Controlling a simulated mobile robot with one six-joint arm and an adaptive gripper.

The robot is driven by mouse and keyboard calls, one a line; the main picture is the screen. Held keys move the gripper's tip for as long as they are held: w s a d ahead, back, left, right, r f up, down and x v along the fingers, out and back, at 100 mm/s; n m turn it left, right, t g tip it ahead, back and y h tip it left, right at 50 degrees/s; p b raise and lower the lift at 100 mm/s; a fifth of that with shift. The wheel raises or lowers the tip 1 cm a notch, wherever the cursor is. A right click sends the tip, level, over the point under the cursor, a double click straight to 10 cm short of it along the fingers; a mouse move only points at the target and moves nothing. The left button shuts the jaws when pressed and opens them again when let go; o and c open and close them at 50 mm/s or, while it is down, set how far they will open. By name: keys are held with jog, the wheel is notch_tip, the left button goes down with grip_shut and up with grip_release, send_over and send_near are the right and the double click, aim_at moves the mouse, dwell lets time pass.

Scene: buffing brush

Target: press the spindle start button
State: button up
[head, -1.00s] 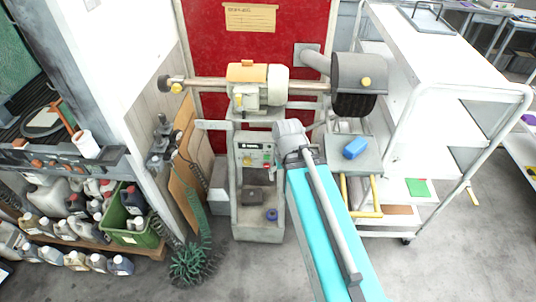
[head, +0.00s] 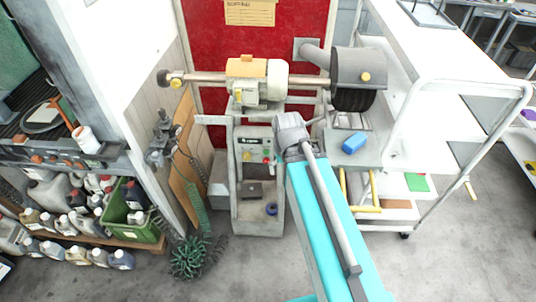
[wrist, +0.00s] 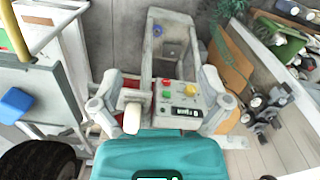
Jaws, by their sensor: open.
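The grey control box (head: 257,200) of the brush machine stands on the floor in the head view. Its button panel (head: 256,147) faces me, partly beside my arm's end. In the wrist view the panel (wrist: 181,105) shows red (wrist: 166,84), green (wrist: 166,95) and yellow (wrist: 190,91) buttons and a dark display. I cannot read which button is start. My gripper (wrist: 161,78) is open and empty, its fingers on either side of the panel in the picture. I see no finger on a button. In the head view the fingertips are hard to make out.
The motor and spindle (head: 257,80), with a dark brush wheel (head: 355,88), sit above the panel. A white trolley (head: 440,85) stands right. A blue block (head: 354,143) lies on a grey shelf. Bottles and a green crate (head: 127,229) are left. Floor in front is clear.

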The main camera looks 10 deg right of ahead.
grip_shut()
dwell(1.4)
